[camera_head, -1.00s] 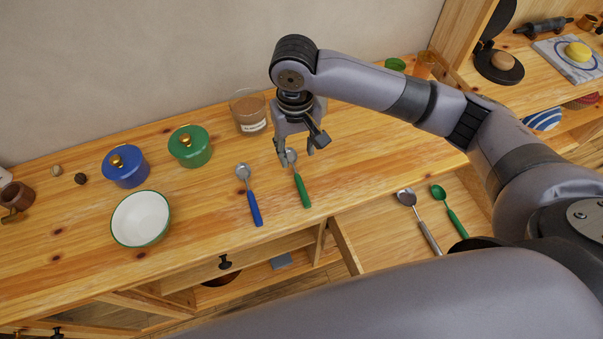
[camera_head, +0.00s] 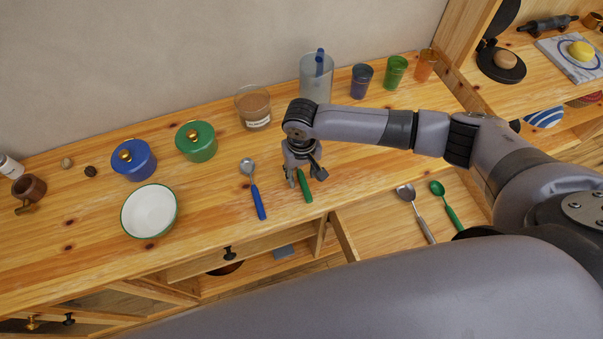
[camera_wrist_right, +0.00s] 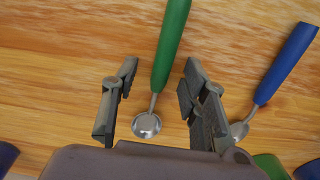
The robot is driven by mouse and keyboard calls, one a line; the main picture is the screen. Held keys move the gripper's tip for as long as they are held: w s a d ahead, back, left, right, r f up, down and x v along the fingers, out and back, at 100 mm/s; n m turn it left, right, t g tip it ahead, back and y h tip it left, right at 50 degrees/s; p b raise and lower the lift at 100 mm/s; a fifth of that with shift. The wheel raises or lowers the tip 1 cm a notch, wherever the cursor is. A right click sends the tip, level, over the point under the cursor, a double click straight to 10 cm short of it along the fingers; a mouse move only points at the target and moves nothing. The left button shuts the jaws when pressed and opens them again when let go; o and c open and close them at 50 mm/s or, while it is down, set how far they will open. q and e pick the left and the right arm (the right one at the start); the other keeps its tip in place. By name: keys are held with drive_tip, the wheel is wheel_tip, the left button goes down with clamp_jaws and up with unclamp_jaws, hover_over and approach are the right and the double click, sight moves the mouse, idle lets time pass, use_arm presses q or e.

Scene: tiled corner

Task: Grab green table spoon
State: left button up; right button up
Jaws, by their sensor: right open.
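The green-handled spoon (camera_head: 306,188) lies on the wooden counter, its metal bowl hidden by my gripper in the head view. In the right wrist view the green spoon (camera_wrist_right: 168,50) shows its handle running up and its metal bowl between my fingers. My right gripper (camera_head: 304,182) is open and over the spoon, with one finger on each side of its bowl end; it also shows in the right wrist view (camera_wrist_right: 156,105). I cannot tell whether the fingers touch the counter. A second green utensil (camera_head: 447,206) lies in the open drawer. My left gripper is not in view.
A blue-handled spoon (camera_head: 257,199) lies just left of the green one. A glass (camera_head: 254,107), a pitcher (camera_head: 315,78) and several cups stand behind. An open drawer (camera_head: 375,222) juts out in front.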

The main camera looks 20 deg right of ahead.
drive_tip(key=shift+c, duration=0.3)
clamp_jaws()
idle(0.3)
